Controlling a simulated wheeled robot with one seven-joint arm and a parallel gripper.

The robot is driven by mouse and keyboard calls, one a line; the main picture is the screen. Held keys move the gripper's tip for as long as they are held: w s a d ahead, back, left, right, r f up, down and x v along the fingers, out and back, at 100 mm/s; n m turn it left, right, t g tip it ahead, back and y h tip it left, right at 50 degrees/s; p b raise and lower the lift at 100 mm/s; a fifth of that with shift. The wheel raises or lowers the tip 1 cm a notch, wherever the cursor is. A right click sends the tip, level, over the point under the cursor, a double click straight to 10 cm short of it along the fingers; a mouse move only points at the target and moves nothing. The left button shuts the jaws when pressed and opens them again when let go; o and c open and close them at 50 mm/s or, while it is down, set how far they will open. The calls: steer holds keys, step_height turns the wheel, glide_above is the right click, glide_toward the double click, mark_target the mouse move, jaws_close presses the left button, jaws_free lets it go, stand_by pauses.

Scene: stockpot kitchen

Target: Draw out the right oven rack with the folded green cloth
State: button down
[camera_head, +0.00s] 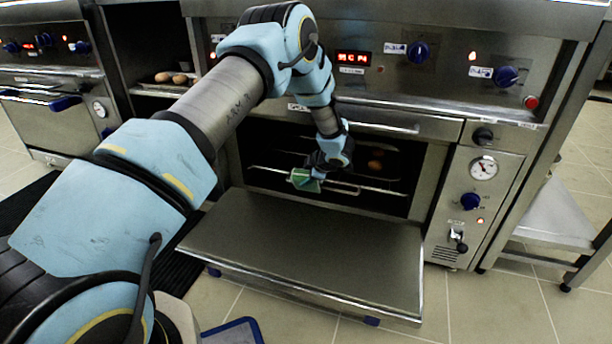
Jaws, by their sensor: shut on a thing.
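The right oven stands with its door (310,250) folded down flat. Its rack (375,189) shows as bright metal bars across the open mouth of the oven. The folded green cloth (304,182) is at the rack's front bar, left of the middle. My gripper (312,176) reaches down to the cloth and is shut on it. My wrist hides the fingers and part of the rack, so I cannot tell whether the bar is pinched inside the cloth. Brown round food (375,160) sits in the dark inside of the oven.
The open door juts out below the rack. A control panel with a gauge (484,168) and knobs flanks the oven on the right. A metal side table (560,215) stands further right. A blue-edged item (235,330) lies on the tiled floor in front.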

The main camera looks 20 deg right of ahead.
steer(key=shift+f, duration=0.15)
steer(key=shift+w+d+f+b, duration=0.1)
steer(key=shift+w+f+b, duration=0.05)
steer(key=shift+f, duration=0.25)
steer(key=shift+w+d+f+b, duration=0.1)
steer(key=shift+f+b, duration=0.05)
steer(key=shift+f, duration=0.25)
steer(key=shift+s, duration=0.1)
steer(key=shift+s+a+p, duration=0.35)
steer(key=shift+s+a, duration=0.7)
steer(key=shift+s+a, duration=1)
steer(key=shift+s, duration=0.2)
steer(key=shift+s+a+p, duration=0.5)
steer(key=shift+s+a, duration=1.55)
